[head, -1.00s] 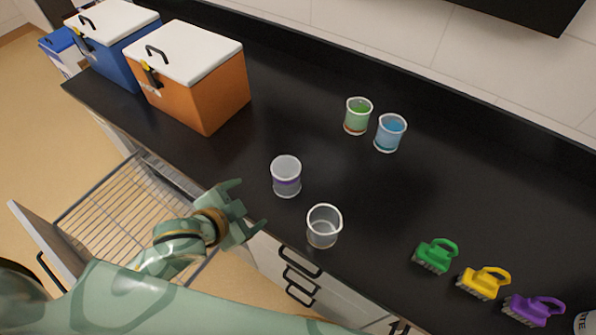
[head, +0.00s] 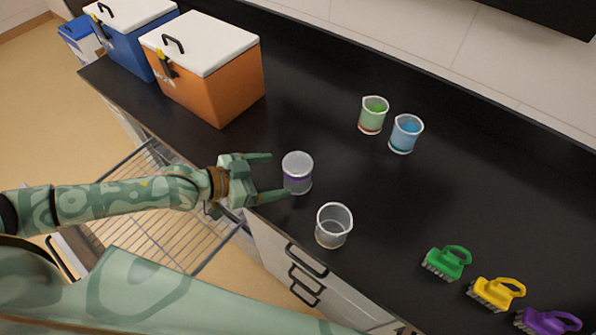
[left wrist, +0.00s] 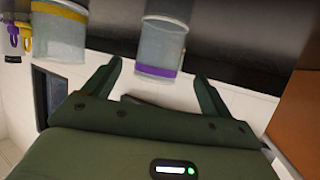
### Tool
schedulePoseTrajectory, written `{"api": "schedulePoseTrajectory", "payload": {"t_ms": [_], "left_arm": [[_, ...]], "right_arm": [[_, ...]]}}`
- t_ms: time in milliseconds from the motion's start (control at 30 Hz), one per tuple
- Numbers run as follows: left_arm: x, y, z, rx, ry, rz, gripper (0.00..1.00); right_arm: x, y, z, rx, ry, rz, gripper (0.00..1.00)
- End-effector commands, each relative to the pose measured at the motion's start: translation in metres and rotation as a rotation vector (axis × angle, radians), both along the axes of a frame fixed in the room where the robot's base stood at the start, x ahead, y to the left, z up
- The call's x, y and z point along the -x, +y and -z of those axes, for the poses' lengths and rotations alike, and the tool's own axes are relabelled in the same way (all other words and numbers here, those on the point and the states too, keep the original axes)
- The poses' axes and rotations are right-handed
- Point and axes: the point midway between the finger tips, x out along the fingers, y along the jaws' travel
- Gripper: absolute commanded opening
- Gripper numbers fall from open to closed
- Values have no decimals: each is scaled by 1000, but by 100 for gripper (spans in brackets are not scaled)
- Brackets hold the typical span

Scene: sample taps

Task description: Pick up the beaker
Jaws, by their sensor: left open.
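A clear beaker with a purple band (head: 297,173) stands upright on the black counter. It also shows in the left wrist view (left wrist: 162,43), between and just beyond the finger ends. My left gripper (head: 280,175) is open and empty, its fingers pointing right at this beaker; whether they touch it I cannot tell. A second clear beaker (head: 333,226) stands nearer the counter's front edge; in the left wrist view, a beaker with a yellow band (left wrist: 60,32) is at upper left. A green-filled beaker (head: 372,115) and a blue-filled beaker (head: 405,134) stand farther back. My right gripper is not in view.
An orange cooler box (head: 205,75) and a blue one (head: 128,40) stand at the counter's left. Green (head: 447,262), yellow (head: 496,292) and purple (head: 546,322) brushes lie at right. A wire rack (head: 165,200) sits below the counter edge.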

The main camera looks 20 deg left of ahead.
Motion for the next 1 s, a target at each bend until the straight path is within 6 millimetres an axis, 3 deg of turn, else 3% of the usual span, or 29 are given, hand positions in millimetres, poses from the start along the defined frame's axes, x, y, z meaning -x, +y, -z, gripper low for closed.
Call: {"api": "schedulePoseTrajectory", "payload": {"t_ms": [600,867,1000], "left_arm": [[-53,-58,25,0,-1,1,84],[-55,-60,26,-2,-1,1,84],[-55,-60,26,-2,-1,1,48]], "right_arm": [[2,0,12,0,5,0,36],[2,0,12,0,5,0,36],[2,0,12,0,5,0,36]]}}
